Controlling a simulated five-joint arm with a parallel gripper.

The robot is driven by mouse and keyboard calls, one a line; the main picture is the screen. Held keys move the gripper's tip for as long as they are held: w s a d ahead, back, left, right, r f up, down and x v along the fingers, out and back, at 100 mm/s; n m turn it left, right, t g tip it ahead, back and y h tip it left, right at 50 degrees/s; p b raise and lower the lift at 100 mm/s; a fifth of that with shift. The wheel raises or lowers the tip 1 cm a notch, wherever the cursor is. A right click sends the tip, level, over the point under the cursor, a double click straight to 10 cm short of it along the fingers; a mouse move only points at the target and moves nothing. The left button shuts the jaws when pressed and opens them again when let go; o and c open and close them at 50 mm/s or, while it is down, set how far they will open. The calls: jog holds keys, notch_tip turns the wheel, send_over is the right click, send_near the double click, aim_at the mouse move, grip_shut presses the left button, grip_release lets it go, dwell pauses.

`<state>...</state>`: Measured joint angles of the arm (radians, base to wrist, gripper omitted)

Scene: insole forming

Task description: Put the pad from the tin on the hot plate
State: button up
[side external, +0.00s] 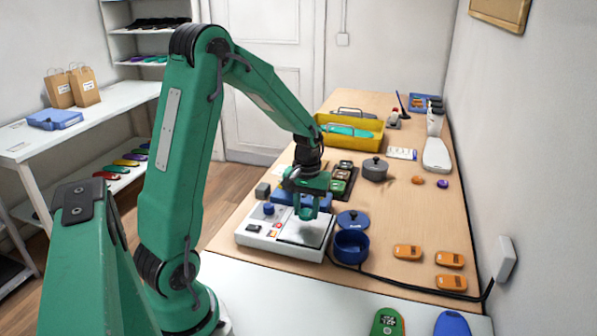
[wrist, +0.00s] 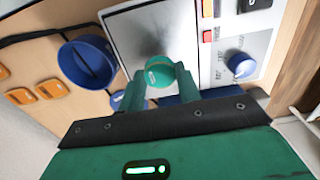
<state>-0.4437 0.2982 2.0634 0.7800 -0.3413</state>
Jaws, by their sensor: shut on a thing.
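The hot plate (side external: 272,234) is a white box with a blue knob and a flat metal heating surface; its surface also shows in the wrist view (wrist: 140,35). My gripper (side external: 304,214) is over the right part of that surface, pointing down. In the wrist view its green fingers are shut on a small round teal pad (wrist: 159,72). I cannot tell whether the pad touches the surface. The blue tin (side external: 351,248) stands open just right of the hot plate; it is also in the wrist view (wrist: 87,63). A blue lid (side external: 353,219) lies behind the tin.
Several orange pieces (side external: 407,252) lie right of the tin. A black cable (side external: 425,288) runs along the bench front to a wall box. A grey lidded pot (side external: 375,170) and a yellow tray (side external: 375,147) stand farther back. The bench at centre right is mostly clear.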

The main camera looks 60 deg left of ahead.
aim_at(307, 212)
jog(key=shift+f, duration=1.25)
jog(key=shift+f, duration=0.1)
jog(key=o, duration=0.9)
notch_tip(307, 212, up, 12)
jog(key=shift+r, duration=0.15)
